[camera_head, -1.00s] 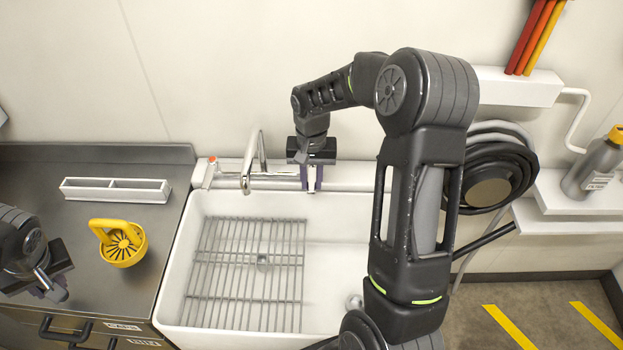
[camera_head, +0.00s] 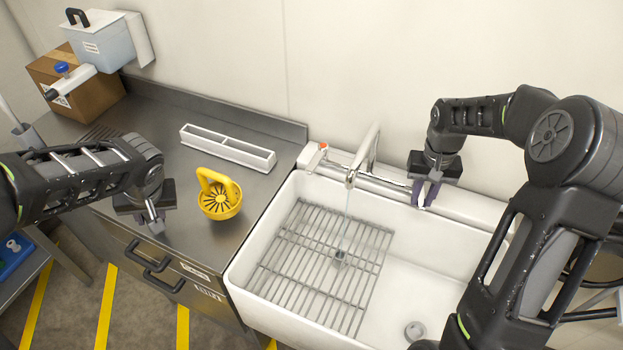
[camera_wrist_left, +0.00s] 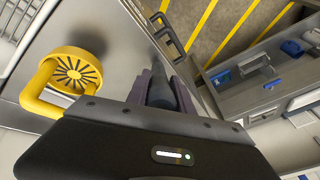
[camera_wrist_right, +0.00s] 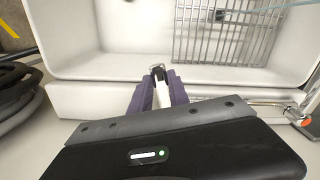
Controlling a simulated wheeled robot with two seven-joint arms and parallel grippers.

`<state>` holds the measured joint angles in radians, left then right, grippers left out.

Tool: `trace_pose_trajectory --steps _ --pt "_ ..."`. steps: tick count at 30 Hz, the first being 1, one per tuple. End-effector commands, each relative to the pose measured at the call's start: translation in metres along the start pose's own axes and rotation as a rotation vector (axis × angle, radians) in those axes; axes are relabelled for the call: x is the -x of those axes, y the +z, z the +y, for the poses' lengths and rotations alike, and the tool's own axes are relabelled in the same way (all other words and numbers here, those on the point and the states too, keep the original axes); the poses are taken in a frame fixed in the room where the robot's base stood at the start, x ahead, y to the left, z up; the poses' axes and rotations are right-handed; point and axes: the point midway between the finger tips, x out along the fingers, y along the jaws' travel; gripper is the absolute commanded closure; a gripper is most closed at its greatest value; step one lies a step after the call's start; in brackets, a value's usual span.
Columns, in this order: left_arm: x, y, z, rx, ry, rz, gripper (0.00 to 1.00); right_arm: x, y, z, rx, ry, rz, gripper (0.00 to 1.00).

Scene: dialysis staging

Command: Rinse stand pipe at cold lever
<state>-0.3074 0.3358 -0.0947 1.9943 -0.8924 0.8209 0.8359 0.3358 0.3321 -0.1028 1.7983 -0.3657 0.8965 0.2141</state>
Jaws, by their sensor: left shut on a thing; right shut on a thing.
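The tap (camera_head: 362,162) stands behind the white sink (camera_head: 262,228), and a thin stream of water (camera_head: 345,222) runs from its spout onto the rack. My right gripper (camera_head: 426,193) is shut on the white cold lever (camera_wrist_right: 161,88) at the tap's right end; the gripper hides part of it. A second lever with a red mark (camera_head: 320,149) is at the left end. My left gripper (camera_head: 151,213) is over the counter's front edge, shut on a dark grey cylindrical piece, seemingly the stand pipe (camera_wrist_left: 163,92). The pipe is apart from the water and mostly hidden in the head view.
A wire rack (camera_head: 318,262) lies in the sink. A yellow slotted basket with a handle (camera_head: 220,197) stands on the steel counter (camera_head: 270,170), just right of my left gripper. A white divided tray (camera_head: 228,149), a cardboard box (camera_head: 85,92) and a lidded container (camera_head: 102,40) are farther back.

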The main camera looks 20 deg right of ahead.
Motion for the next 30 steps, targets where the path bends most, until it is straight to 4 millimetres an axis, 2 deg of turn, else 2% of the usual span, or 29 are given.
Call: trace_pose_trajectory --steps 5,6,13,23,26,30 --pt "0.001 -0.001 0.0 0.0 0.0 0.001 1.0 0.001 -0.001 -0.001 -0.001 0.0 0.002 1.0" --pt "0.001 -0.001 0.0 0.0 0.0 0.001 1.0 0.001 -0.001 -0.001 -0.001 0.0 0.002 0.76" --pt "0.001 -0.001 0.0 0.0 0.0 0.001 1.0 0.0 -0.001 0.0 -0.002 0.0 0.001 0.57" --pt "0.003 -0.001 -0.001 0.0 0.0 0.001 1.0 0.003 0.0 0.0 -0.003 0.0 0.001 0.56" --pt "0.009 -0.003 -0.002 0.0 0.0 0.001 1.0 0.012 -0.001 0.0 -0.003 0.0 0.002 0.56" --pt "0.024 -0.008 -0.006 0.0 0.0 0.001 1.0 0.034 -0.001 0.0 -0.003 0.0 0.002 0.56"
